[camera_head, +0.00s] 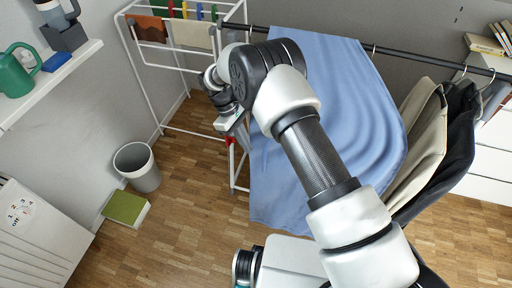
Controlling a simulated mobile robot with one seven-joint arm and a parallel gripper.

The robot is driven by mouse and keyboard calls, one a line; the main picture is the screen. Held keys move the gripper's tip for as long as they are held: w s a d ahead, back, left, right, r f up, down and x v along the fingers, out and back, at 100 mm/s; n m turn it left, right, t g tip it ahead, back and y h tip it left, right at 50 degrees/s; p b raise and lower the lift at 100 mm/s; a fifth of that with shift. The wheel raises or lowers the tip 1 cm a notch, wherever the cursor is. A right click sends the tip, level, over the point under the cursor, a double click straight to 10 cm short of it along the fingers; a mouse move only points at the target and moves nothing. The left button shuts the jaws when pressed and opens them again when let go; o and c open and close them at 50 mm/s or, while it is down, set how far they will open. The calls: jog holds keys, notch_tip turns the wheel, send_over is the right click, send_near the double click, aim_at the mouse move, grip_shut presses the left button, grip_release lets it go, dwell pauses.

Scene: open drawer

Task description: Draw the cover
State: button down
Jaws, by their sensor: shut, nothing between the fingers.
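The cover appears to be the light blue cloth (345,85). It hangs from a dark rail (405,58) and drapes down in folds toward the floor, partly hidden behind my arm. My gripper (238,127) is at the left edge of the cloth, pointing down. It is small and partly hidden by my wrist. Its fingers are shut with nothing between them. I cannot tell whether it touches the cloth.
Jackets (446,140) hang on the rail to the right of the cloth. A white drying rack (150,90) stands behind my gripper on the left.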

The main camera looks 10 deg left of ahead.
aim_at(372, 151)
jog(key=shift+s+d+r, duration=0.15)
jog(key=shift+s+d, duration=0.1)
jog(key=shift+d, duration=0.65)
jog(key=shift+s+d+r, duration=0.1)
jog(key=shift+s+d, duration=0.1)
jog(key=shift+d, duration=0.7)
jog(key=shift+d, duration=0.1)
jog(key=s+d+p, duration=0.1)
jog(key=d, duration=1.3)
jog(key=s+d+p, duration=0.1)
jog(key=d, duration=1.3)
jog(key=s+d+p, duration=0.1)
jog(key=d, duration=1.3)
jog(key=shift+s+d, duration=0.2)
jog(key=shift+d, duration=0.25)
jog(key=shift+w+a, duration=0.15)
jog(key=shift+a, duration=0.2)
jog(key=a, duration=0.1)
jog(key=w+a+r, duration=0.1)
jog(key=a, duration=0.2)
jog(key=shift+w+a+r, duration=0.15)
jog(key=shift+a, duration=0.05)
jog(key=p+v, duration=0.1)
jog(key=v, duration=0.7)
jog(key=shift+a+r, duration=0.25)
